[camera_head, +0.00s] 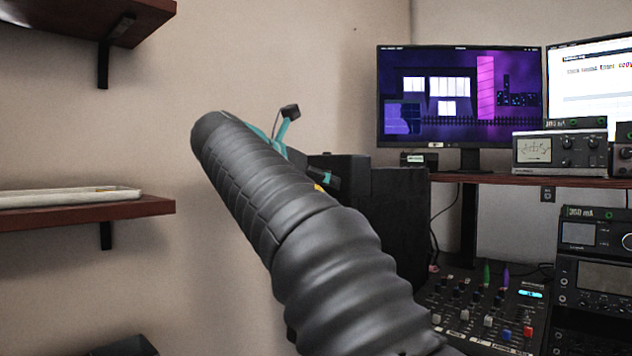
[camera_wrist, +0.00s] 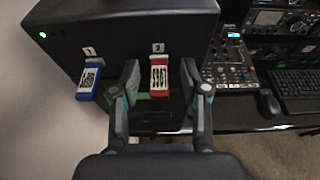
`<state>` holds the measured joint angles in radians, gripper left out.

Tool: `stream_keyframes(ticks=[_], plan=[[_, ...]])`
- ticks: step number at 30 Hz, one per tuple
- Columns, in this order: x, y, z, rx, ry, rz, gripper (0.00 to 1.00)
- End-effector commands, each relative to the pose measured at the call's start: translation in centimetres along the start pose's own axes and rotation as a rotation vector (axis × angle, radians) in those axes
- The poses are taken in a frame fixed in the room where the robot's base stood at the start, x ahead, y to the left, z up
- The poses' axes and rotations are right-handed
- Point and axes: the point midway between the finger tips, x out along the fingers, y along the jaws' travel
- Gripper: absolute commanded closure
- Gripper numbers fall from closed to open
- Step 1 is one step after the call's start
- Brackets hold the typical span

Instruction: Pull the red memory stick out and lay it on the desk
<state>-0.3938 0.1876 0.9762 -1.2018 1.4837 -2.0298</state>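The red memory stick (camera_wrist: 160,80) sticks out of the front of a black computer case (camera_wrist: 140,30), under a label marked 2, in the wrist view. My gripper (camera_wrist: 167,88) is open, with one finger on each side of the red stick and a visible gap to both. A blue memory stick (camera_wrist: 90,82) sits to the left under a label marked 1, near the left finger. In the head view my arm hides most of my gripper; only teal and dark parts show. The red stick cannot be seen there.
The desk (camera_wrist: 280,123) edge runs to the right below the case, with a mouse (camera_wrist: 269,103) and keyboard (camera_wrist: 296,82) on it. A mixer (camera_head: 485,312) with knobs stands on the desk. Monitors (camera_head: 458,97) stand on a raised shelf. Wall shelves (camera_head: 90,212) are at left.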

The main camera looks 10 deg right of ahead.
Motion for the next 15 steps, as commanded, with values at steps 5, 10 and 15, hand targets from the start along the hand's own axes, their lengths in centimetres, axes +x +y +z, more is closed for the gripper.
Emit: stream_keyframes(ticks=[5,10,15], plan=[[-0.02,-0.01,0.0,0.0,0.0,0.0,1.0],[-0.02,-0.02,0.01,0.0,0.0,0.0,1.0],[-0.27,-0.02,-0.04,0.0,0.0,0.0,1.0]])
